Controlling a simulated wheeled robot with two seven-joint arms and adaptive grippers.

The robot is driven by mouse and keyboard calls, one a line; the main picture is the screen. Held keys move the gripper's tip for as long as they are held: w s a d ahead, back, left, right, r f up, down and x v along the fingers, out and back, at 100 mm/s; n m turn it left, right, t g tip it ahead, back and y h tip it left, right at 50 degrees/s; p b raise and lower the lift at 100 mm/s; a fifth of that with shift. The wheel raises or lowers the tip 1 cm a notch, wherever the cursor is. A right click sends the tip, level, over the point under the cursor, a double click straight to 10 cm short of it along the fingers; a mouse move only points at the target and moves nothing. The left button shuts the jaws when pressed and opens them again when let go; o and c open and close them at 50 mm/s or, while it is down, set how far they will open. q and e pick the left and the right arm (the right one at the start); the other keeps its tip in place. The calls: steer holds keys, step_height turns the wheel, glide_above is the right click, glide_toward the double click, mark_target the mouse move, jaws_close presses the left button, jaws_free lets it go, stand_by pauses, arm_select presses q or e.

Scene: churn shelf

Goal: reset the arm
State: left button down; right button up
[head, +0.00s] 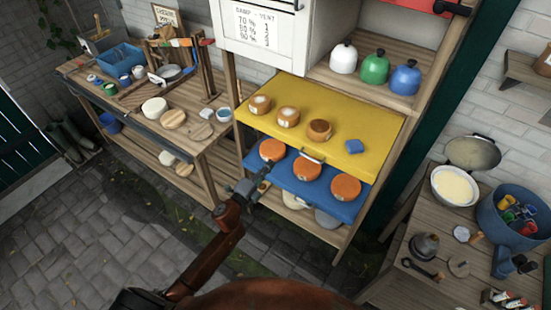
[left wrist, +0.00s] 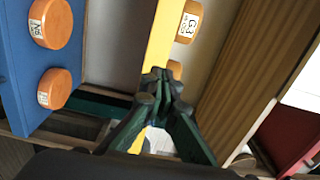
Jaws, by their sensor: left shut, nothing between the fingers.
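My left gripper (head: 262,176) is in front of the shelf unit, over the left front part of the blue shelf (head: 311,190) in the head view. Its fingers are together and empty, as the left wrist view (left wrist: 165,84) also shows. Three orange wheels sit on the blue shelf: left (head: 272,149), middle (head: 306,168) and right (head: 345,187). The gripper tip appears close to the left wheel; I cannot tell whether it touches anything. My right gripper is not in view.
Colored domed pots, including a green one (head: 375,67), stand higher. A wooden bench (head: 190,145) is at left, a blue tub (head: 512,225) at right. Open paving (head: 80,245) lies left.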

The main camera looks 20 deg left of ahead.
arm_select(q)
steer(key=shift+s+a, duration=0.15)
steer(key=shift+s, duration=0.25)
steer(key=shift+f, duration=0.1)
steer(key=s+a+f+n+g+y, duration=0.1)
steer(key=s+a+f+n+g, duration=0.15)
steer(key=f, duration=0.75)
steer(key=s+a+f+n+g+y, duration=0.1)
steer(key=a+f+n+y, duration=0.15)
steer(key=f, duration=0.75)
steer(key=s+a+f+n+g, duration=0.25)
steer(key=s+f, duration=0.35)
steer(key=f, duration=0.4)
steer(key=s+a+f+n+g, duration=0.1)
steer(key=s+a+f+n, duration=0.15)
steer(key=s+f, duration=0.55)
steer(key=s+f+n+g, duration=0.3)
steer(key=s+f, duration=0.5)
steer(key=s, duration=0.6)
steer(key=s+d+f+n+g, duration=0.1)
steer(key=s+f+n+g, duration=0.2)
steer(key=s+f, duration=0.6)
steer(key=s+d+f+n+g+y, duration=0.1)
steer(key=s+f+n+g, duration=0.2)
steer(key=s+f, duration=0.5)
steer(key=s, duration=1.1)
steer(key=shift+d+f, duration=0.15)
steer(key=shift+d, duration=0.1)
steer(key=shift+w, duration=0.1)
